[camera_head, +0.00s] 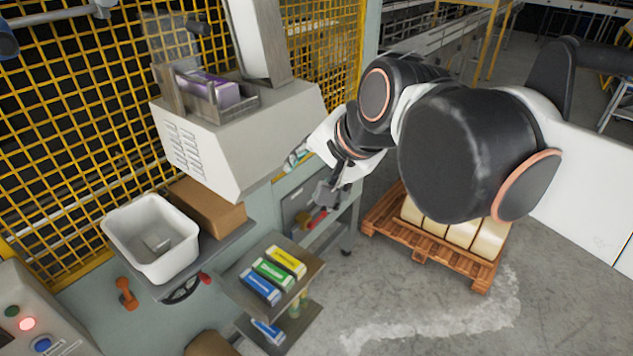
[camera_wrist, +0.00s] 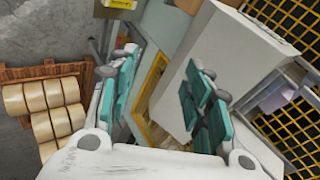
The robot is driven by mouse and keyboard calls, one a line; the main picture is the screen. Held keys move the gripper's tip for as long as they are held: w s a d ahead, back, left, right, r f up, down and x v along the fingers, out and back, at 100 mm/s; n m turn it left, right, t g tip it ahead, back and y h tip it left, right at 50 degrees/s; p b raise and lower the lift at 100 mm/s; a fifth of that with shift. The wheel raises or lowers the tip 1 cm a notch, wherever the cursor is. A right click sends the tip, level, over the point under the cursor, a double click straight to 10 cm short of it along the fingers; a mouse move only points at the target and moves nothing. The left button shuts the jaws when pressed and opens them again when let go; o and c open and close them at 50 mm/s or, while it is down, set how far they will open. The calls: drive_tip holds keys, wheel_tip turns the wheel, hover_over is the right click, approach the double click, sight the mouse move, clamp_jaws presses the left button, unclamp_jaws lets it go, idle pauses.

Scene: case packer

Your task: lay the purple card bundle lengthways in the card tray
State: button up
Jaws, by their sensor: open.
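The purple card bundle (camera_head: 209,90) lies in the card tray (camera_head: 252,99), a grey open-topped holder on top of the pale machine housing. The tray's front wall hides the bundle's lower part. In the wrist view a pale purple shape (camera_wrist: 277,96) shows at the right edge, beside the housing. My gripper (camera_head: 325,197) hangs to the right of and below the housing, well apart from the bundle. In the wrist view my gripper (camera_wrist: 164,95) has its teal-padded fingers spread wide, with nothing between them.
A white bin (camera_head: 152,238) and a brown box (camera_head: 207,207) stand below the housing. A small shelf (camera_head: 318,268) carries blue, green and yellow packs. A wooden pallet (camera_head: 383,226) with cream rolls stands right. Yellow mesh fencing (camera_head: 60,120) closes the back.

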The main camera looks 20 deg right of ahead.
drive_tip(key=s+d+f+n+h, duration=0.2)
drive_tip(key=s+d+f+n, duration=0.3)
drive_tip(key=s+f+n, duration=0.3)
wheel_tip(320, 180, down, 3)
drive_tip(key=shift+r+n+g, duration=0.2)
drive_tip(key=shift+n+g, duration=0.2)
drive_tip(key=shift+n, duration=0.6)
drive_tip(key=shift+s, duration=0.1)
drive_tip(key=shift+c, duration=0.2)
